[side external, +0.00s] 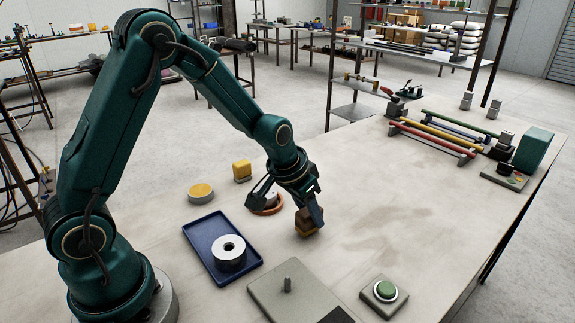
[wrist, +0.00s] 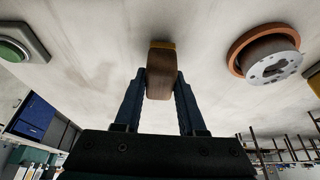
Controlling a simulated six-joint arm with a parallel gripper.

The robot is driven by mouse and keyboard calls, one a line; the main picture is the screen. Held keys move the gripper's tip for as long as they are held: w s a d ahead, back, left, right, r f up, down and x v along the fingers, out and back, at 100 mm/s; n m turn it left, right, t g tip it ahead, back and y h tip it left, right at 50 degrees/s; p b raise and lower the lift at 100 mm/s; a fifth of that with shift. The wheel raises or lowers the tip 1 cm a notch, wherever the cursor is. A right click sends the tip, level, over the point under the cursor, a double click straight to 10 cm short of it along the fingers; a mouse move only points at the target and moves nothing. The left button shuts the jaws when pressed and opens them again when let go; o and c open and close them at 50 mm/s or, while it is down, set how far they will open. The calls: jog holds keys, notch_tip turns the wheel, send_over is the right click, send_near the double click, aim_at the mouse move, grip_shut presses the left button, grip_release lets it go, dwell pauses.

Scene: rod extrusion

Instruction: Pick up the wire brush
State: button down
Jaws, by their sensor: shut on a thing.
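The wire brush (side external: 305,222) has a brown block with a yellowish lower part. It is upright at or just above the table, near the middle of the side external view. My gripper (side external: 313,207) is shut on it from above. In the wrist view the brush (wrist: 160,75) sits between the two blue fingers of my gripper (wrist: 161,95), its brown block touching both. The fingers hide part of the brush in the side external view. I cannot tell whether its lower end touches the table.
A terracotta dish (side external: 267,207) with a grey metal part stands left of the brush. A blue tray (side external: 202,262) holds a metal ring (side external: 230,253). A grey plate with a peg (side external: 287,285) and a green button (side external: 385,291) are in front. Coloured rods (side external: 440,137) lie on a rack at right.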

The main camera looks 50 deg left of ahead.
jog(key=r, duration=0.2)
jog(key=a+r, duration=0.1)
jog(key=r, duration=0.1)
jog(key=shift+s, duration=0.15)
jog(key=s+a+r, duration=0.5)
jog(key=a+r, duration=0.1)
jog(key=a, duration=0.3)
jog(key=shift+a, duration=0.2)
jog(key=shift+r, duration=0.1)
